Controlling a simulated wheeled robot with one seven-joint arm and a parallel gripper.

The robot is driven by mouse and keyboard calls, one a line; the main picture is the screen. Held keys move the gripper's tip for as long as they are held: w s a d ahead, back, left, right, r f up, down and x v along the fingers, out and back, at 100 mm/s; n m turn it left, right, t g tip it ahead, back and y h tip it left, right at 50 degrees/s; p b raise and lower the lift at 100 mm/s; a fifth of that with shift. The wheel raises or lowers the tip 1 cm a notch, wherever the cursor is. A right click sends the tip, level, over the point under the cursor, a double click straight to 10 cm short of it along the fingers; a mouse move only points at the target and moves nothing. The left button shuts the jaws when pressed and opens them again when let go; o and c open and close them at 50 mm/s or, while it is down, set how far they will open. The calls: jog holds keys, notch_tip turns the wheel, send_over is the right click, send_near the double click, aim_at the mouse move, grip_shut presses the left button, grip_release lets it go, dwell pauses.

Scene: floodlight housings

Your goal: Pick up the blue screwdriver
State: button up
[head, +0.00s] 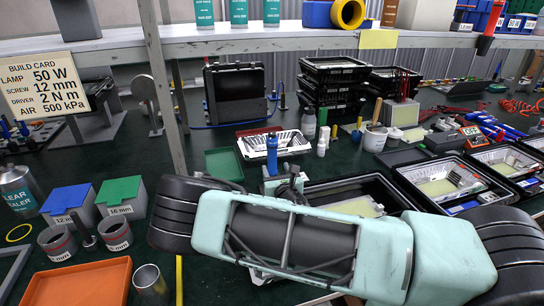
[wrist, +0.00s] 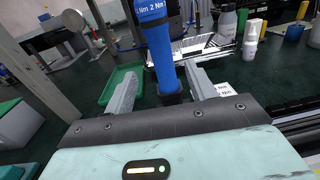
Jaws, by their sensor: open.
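The blue screwdriver (wrist: 155,42) stands upright, slightly tilted in the wrist view, with white print ending in "2 Nm" on its handle and a black lower part. My gripper (wrist: 163,82) is open, with one grey finger on each side of the screwdriver and a visible gap to each finger. The screwdriver's tip is hidden behind the gripper body. In the head view the blue handle (head: 272,154) rises just beyond my gripper, whose fingers are mostly hidden by my arm.
A white bottle (head: 308,124) stands to the right. Black trays (head: 440,178) fill the right side. An orange tray (head: 78,284) lies front left. A shelf (head: 260,37) crosses above.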

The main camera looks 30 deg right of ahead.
aim_at(273, 159)
jog(key=p+x, duration=0.2)
jog(key=x, duration=0.3)
jog(key=shift+w+d+r, duration=0.2)
jog(key=shift+d, duration=0.05)
jog(key=shift+w+f, duration=0.1)
jog(key=shift+w, duration=0.25)
jog(key=c, duration=1.2)
jog(key=shift+r, duration=0.2)
